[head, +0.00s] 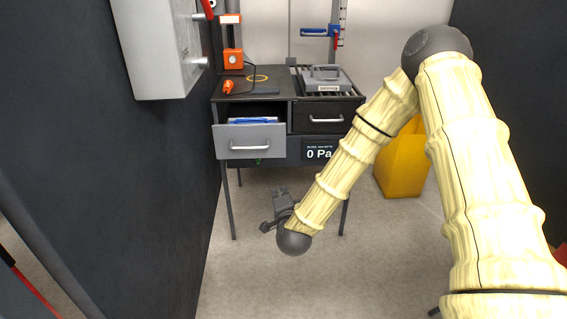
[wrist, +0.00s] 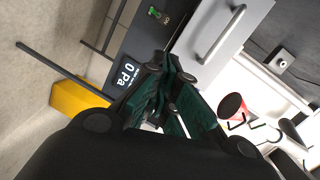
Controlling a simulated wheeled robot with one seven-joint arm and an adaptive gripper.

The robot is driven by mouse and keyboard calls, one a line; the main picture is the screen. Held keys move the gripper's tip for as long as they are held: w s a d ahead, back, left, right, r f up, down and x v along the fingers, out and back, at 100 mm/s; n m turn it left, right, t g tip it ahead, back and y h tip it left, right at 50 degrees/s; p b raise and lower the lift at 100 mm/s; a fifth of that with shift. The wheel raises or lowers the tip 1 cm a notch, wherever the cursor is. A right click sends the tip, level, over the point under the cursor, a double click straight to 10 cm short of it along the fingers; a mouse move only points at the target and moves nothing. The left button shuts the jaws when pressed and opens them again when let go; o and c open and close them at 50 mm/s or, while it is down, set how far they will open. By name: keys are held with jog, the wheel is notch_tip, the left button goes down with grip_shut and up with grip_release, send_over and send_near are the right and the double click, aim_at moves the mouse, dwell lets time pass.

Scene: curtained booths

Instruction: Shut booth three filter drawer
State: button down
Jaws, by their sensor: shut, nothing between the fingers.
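A light grey drawer (head: 250,138) with a silver bar handle stands pulled out at the left of a dark bench (head: 247,98). Blue-edged contents show inside it. In the wrist view the grey drawer front (wrist: 200,30) and its handle are at the top, beyond my fingers. The dark drawer (head: 318,118) to its right looks closed. My gripper (head: 279,191) hangs below and in front of the bench, lower than the grey drawer and to its right. Its fingers (wrist: 169,73) are shut and empty, apart from the drawer. No booth number is readable.
A "0 Pa" display (head: 318,150) sits under the dark drawer. A grey device (head: 326,80) and an orange-handled tool (head: 228,87) lie on the bench. A yellow bin (head: 402,165) stands at right. A grey wall box (head: 160,50) juts out at left. Floor before the drawer is clear.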

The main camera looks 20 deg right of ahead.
jog(key=w+d+r+m+t+h+b, duration=0.2)
jog(key=w+d+r+m, duration=0.1)
jog(key=r+m, duration=0.15)
jog(key=b, duration=0.1)
send_near(284, 143)
jog(key=shift+n+h, duration=0.25)
jog(key=shift+h, duration=0.05)
jog(key=x, duration=0.7)
jog(key=shift+w+a+f, duration=0.15)
jog(key=shift+w+a, duration=0.05)
jog(key=shift+a, duration=0.05)
jog(key=shift+d, duration=0.1)
